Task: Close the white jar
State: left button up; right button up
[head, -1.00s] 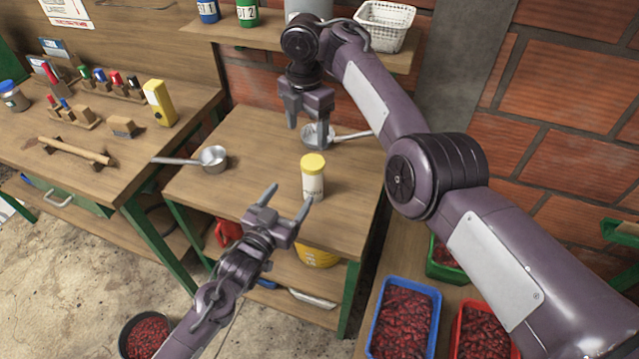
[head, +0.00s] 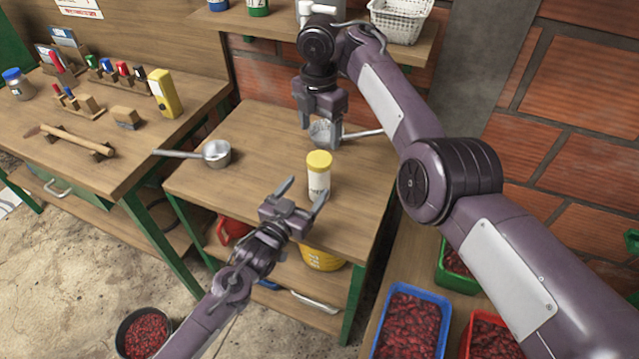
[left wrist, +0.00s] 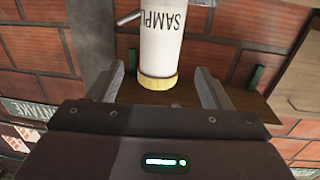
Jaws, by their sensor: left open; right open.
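The white jar (head: 319,184) stands upright on the middle wooden table, with a yellow lid (head: 319,161) on its top. I cannot tell whether the lid is tight. My left gripper (head: 304,193) is open and empty, just in front of the jar, with one fingertip overlapping its lower part in the head view. In the left wrist view the jar (left wrist: 160,50) appears upside down between the open fingers, its "SAMPLE" label partly cut off and its yellow lid (left wrist: 157,82) lowest. My right gripper (head: 320,133) is open, pointing down behind the jar near a metal strainer.
A small saucepan (head: 217,153) stands left of the jar. The metal strainer (head: 358,134) lies behind the jar under my right gripper. A shelf (head: 275,28) with cans and a white basket (head: 401,18) is above. Crates of red fruit (head: 410,325) stand at lower right.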

aim_at(314, 179)
pick_arm(q)
jog(key=x, duration=0.5)
jog(key=shift+w+d, duration=0.1)
jog(key=shift+c, duration=0.4)
jog(key=c, duration=1.4)
grip_shut()
pick_arm(e)
jog(key=shift+w+d+f, duration=0.1)
jog(key=shift+w+f, duration=0.05)
jog(key=shift+w, duration=0.15)
jog(key=shift+s+r, duration=0.2)
jog(key=shift+s, duration=0.15)
jog(key=shift+f, duration=0.1)
jog(key=shift+f, duration=3.9)
